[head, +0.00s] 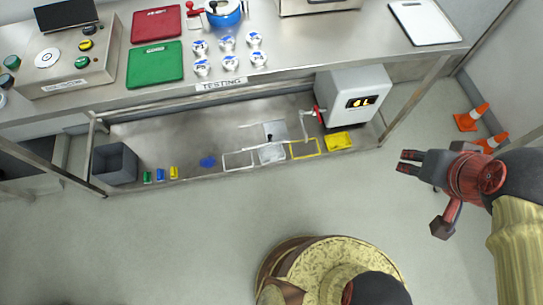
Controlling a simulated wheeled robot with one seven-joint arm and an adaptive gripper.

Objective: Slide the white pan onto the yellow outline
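The white pan (271,154) sits on the lower shelf near its front edge, between a white outline (239,161) on its left and the yellow outline (304,148) on its right. The yellow outline looks empty. My gripper (405,161) is at the right, over the floor in front of the shelf's right end. Its two dark fingers point left and are apart, with nothing between them. It is well clear of the pan.
A yellow pan (338,142) lies right of the yellow outline. A white machine (358,97) with a lit display and a pipe with a red handle (319,115) stand behind. Table legs (412,98) flank the shelf. Orange cones (471,117) stand at right. The floor in front is clear.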

